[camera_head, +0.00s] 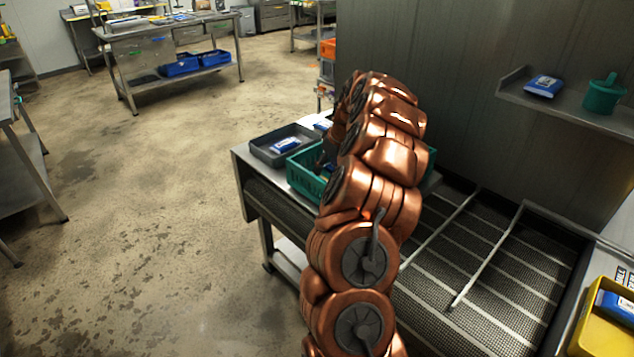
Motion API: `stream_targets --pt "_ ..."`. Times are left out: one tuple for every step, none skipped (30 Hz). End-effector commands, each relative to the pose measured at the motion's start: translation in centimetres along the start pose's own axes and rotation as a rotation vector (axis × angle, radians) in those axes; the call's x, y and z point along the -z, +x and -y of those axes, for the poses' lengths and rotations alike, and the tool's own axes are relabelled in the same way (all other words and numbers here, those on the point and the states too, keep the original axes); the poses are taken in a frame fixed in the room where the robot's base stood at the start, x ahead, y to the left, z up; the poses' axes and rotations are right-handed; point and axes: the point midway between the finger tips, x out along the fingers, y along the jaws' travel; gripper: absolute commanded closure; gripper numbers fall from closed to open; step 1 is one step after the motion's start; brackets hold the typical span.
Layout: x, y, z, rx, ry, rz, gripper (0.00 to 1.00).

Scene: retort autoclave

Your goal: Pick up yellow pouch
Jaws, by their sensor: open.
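I cannot make out a yellow pouch in the head view; my copper arm covers much of the middle. A green crate (304,183) stands on the conveyor table behind my arm, and its contents are mostly hidden. My gripper (327,163) shows only as a small dark part beside the arm, over the crate. It is open, and I see nothing held in it.
A dark grey tray (264,152) with a blue-and-white pouch (285,145) stands left of the crate. A yellow bin (597,335) is at the lower right. A wall shelf (567,104) holds a blue packet and green jug. The floor at left is clear.

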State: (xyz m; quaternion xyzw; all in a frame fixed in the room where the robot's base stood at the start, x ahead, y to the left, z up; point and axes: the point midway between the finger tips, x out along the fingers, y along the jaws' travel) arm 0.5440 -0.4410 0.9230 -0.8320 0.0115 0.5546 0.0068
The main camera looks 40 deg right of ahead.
Motion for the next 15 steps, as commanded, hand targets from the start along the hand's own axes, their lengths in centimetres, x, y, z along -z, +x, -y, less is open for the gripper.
stream_targets --pt "0.0 0.5 0.1 0.002 -0.001 0.002 0.35" --pt "0.0 0.8 0.1 0.002 -0.001 0.002 0.35" --pt "0.0 1.1 0.1 0.003 -0.002 0.003 0.35" --pt "0.0 1.3 0.2 0.003 -0.002 0.003 0.35" --pt "0.0 1.5 0.2 0.003 -0.002 0.004 0.35" --pt "-0.1 1.7 0.2 0.004 -0.002 0.004 0.35" --pt "-0.1 1.8 0.2 0.004 -0.003 0.004 0.35" --pt "-0.1 2.0 0.3 0.005 -0.003 0.005 0.35" --pt "-0.2 2.3 0.3 0.005 -0.003 0.006 0.35" --pt "-0.2 2.6 0.3 0.006 -0.003 0.006 0.35" --pt "-0.3 2.9 0.3 0.006 -0.003 0.006 0.35" --pt "-0.3 3.4 0.3 0.004 -0.003 0.006 0.35" --pt "-0.4 3.7 0.3 0.004 -0.003 0.005 0.35" --pt "-0.4 4.0 0.3 0.004 -0.003 0.005 0.35" --pt "-0.5 4.5 0.3 0.005 -0.004 0.005 0.35"
